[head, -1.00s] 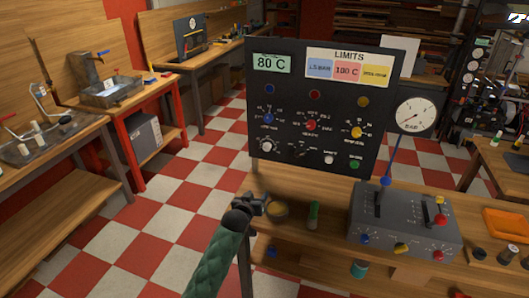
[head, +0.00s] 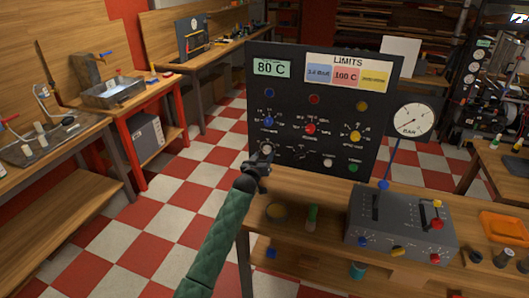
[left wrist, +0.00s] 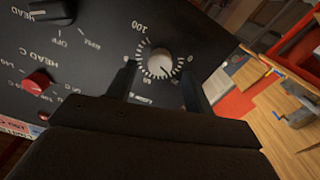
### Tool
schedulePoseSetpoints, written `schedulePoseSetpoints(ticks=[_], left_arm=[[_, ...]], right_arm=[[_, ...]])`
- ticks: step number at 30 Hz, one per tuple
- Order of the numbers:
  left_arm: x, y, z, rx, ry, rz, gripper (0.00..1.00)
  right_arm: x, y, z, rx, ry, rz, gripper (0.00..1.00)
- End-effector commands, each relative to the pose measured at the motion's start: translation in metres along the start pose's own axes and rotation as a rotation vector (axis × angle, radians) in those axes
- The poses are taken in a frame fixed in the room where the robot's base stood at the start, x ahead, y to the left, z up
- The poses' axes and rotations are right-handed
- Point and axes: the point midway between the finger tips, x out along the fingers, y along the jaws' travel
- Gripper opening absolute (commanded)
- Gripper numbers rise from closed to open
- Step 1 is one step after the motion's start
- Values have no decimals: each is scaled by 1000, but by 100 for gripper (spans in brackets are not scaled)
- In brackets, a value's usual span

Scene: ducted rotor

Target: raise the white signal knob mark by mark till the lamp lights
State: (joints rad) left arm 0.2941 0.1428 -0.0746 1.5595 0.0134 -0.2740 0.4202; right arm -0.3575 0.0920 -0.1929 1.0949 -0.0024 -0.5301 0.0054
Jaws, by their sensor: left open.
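The white knob (head: 267,149) is at the lower left of the black panel (head: 385,150). My left gripper (head: 263,158) is just in front of it and partly covers it. In the left wrist view the white knob (left wrist: 161,63) shows between the tips of the open fingers (left wrist: 159,74), with a gap on each side. A ring of white marks surrounds it, with "100" printed nearby. A blue lamp (head: 270,93), a red lamp (head: 314,99) and a yellow lamp (head: 361,106) sit high on the panel; all look dark. My right gripper is out of view.
Blue (head: 269,121), red (head: 310,128) and yellow (head: 356,136) knobs share the panel with the white one. A grey control box (head: 400,225) with levers and a dial gauge (head: 413,120) stand at the right.

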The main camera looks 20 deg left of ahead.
Motion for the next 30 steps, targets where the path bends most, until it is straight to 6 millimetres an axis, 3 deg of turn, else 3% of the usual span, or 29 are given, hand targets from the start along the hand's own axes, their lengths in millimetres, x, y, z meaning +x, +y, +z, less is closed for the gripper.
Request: schedulePoseSetpoints(ticks=[6,17,24,30], left_arm=[[18,0,-1,1,0,0,52],[21,0,0,1,0,0,52],[21,0,0,0,0,0,7],[21,-1,2,72,0,0,8]], right_arm=[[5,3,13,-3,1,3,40],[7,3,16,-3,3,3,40],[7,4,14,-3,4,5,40],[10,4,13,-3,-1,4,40]])
